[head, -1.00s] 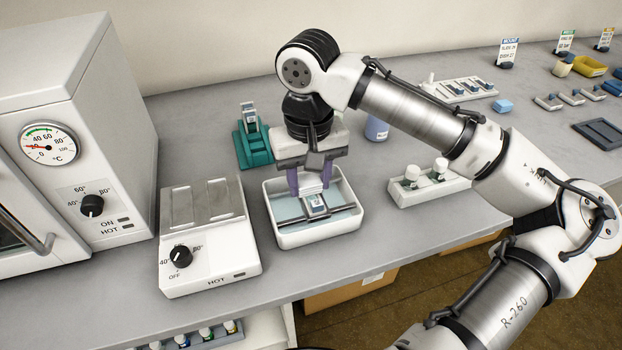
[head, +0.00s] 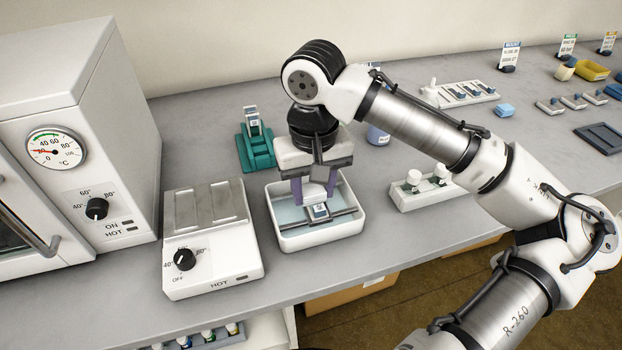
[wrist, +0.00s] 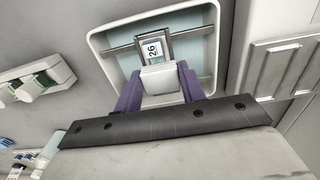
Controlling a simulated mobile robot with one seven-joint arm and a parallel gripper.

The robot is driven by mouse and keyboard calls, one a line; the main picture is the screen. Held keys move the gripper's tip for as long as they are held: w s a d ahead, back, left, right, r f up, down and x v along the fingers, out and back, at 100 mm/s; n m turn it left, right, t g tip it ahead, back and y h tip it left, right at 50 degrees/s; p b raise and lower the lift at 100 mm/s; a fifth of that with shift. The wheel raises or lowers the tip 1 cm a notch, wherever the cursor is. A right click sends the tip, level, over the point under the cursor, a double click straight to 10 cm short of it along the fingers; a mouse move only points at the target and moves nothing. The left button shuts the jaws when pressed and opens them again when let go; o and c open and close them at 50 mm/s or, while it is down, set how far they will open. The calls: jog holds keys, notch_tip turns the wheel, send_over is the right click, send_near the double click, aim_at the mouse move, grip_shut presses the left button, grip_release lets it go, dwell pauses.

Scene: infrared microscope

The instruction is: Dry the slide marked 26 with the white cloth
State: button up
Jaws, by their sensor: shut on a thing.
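The slide marked 26 (wrist: 154,49) lies across thin rods over the white tray (wrist: 98,42). Its printed label faces up, and the slide also shows in the head view (head: 320,211). My gripper (wrist: 158,84) is shut on a folded white cloth (wrist: 159,78), held between its purple fingers. In the wrist view the cloth overlaps the near end of the slide; I cannot tell whether they touch. In the head view my gripper (head: 314,193) is low over the tray, and the cloth is hard to make out between the fingers.
A hot plate (head: 212,265) stands left of the tray, with an oven (head: 70,130) beyond. A green rack (head: 256,150) holding a slide is behind. A white holder with capped bottles (head: 428,193) is to the right. Bench shows bare in front of the tray.

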dwell(0.3)
jog(key=shift+w+a+p, duration=0.15)
jog(key=shift+w+p, duration=0.05)
jog(key=shift+w, duration=0.35)
jog(key=shift+w+a+p, duration=0.15)
jog(key=shift+w, duration=0.35)
jog(key=shift+s, duration=0.15)
jog(key=shift+s+d, duration=0.35)
jog(key=shift+s, duration=0.55)
jog(key=shift+w+a+p, duration=0.2)
jog(key=shift+w+p, duration=0.1)
jog(key=shift+w, duration=0.25)
jog(key=shift+w+a+p, duration=0.15)
jog(key=shift+w+p, duration=0.1)
jog(key=shift+w, duration=0.25)
